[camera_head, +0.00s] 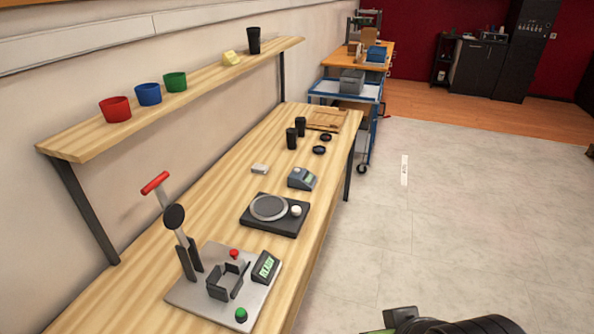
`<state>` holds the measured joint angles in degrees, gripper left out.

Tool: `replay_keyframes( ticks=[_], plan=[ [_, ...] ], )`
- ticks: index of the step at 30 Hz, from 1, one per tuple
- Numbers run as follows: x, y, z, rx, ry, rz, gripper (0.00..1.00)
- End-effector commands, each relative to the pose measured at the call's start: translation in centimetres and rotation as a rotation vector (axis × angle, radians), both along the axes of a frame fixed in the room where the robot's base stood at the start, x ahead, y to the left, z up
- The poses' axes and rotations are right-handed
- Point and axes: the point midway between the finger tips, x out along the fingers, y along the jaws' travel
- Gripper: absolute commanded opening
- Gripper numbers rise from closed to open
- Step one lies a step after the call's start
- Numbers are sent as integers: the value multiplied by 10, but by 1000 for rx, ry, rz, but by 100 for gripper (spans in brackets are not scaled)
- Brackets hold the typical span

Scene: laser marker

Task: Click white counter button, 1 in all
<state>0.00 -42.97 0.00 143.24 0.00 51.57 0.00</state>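A black flat device (275,229) with a round grey disc lies on the wooden workbench. A round white button (296,210) sits on its right side. Just behind it is a small grey-blue box with a display (302,179), which looks like a counter; its buttons are too small to make out. A small white block (259,169) lies to the left of that box. Dark and green parts of my arm show at the bottom right edge, over the floor and apart from the bench. The fingertips of my gripper are not visible.
A lever press on a metal plate (190,292), with red and green buttons and a display, stands at the near end of the workbench (185,222). Black cups (291,138) and a wooden tray (338,117) are farther back. A shelf (200,98) overhangs the wall side. The floor (450,200) at right is open.

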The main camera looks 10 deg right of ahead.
Motion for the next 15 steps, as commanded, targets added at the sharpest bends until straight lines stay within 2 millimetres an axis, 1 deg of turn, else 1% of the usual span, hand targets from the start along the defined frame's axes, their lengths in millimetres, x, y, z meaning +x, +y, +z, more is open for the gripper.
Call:
replay_keyframes(
  ticks=[1,2,12,15],
  plan=[
    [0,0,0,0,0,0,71],
    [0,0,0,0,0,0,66],
    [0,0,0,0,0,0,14],
    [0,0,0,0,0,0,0]
  ],
)
